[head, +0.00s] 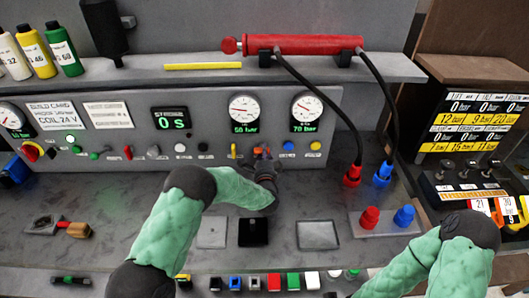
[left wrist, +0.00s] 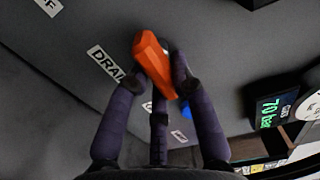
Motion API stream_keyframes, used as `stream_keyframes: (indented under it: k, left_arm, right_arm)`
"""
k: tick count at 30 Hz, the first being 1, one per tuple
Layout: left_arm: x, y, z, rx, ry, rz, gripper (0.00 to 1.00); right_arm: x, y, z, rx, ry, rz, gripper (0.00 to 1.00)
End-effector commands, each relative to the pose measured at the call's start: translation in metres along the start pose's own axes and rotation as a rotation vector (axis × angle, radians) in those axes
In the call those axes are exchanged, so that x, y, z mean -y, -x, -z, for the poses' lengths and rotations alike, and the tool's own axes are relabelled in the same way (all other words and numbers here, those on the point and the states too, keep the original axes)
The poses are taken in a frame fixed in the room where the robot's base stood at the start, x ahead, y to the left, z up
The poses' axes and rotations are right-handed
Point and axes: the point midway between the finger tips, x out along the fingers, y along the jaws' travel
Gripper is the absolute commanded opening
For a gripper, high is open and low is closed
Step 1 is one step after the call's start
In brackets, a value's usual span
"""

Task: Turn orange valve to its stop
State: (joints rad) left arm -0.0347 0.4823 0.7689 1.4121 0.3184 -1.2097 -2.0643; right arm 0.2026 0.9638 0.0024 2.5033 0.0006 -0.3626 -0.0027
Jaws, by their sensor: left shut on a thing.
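The orange valve (head: 262,152) is on the upright panel in the head view, mostly hidden by my left gripper (head: 265,168). In the left wrist view the orange valve's handle (left wrist: 154,62) is a long bar slanting from upper left to lower right. My left gripper (left wrist: 160,78) is shut on it, with a dark finger on each side. A white label starting "DRA" (left wrist: 105,63) is beside the handle, its end hidden. My right arm shows at lower right in the head view, but its gripper is out of the frame.
A yellow handle (head: 233,151) and a blue knob (head: 288,146) flank the valve. Two gauges (head: 244,112) are above. Black hoses (head: 330,105) hang to the right, down to red and blue connectors (head: 383,174). Flat square plates (head: 317,235) lie on the bench below.

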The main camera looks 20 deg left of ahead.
Motion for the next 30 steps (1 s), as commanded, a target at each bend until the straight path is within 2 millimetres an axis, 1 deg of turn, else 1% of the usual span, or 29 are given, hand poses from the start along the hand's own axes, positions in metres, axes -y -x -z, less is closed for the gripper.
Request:
stream_keyframes:
  k: [11,12,14,25,28,30]
  left_arm:
    - [-0.001,0.001,0.001,-0.003,-0.007,-0.001,0.0]
    - [-0.001,0.001,0.001,-0.003,-0.007,-0.002,0.32]
    - [-0.001,0.001,0.001,-0.003,-0.006,-0.002,0.48]
    - [-0.001,0.002,0.0,-0.001,-0.005,-0.001,0.48]
    - [-0.001,0.01,0.001,-0.002,-0.005,-0.001,0.48]
    - [0.0,0.019,0.001,-0.002,-0.004,-0.002,0.48]
  right_arm:
    - [0.0,0.0,0.0,0.0,0.0,0.0,0.48]
    - [0.0,0.0,0.0,0.0,0.0,0.0,0.48]
    - [0.0,0.0,0.0,0.0,0.0,0.0,0.48]
    - [0.0,0.0,0.0,0.0,0.0,0.0,0.48]
    - [0.0,0.0,0.0,0.0,0.0,0.0,0.48]
    - [0.0,0.0,0.0,0.0,0.0,0.0,0.48]
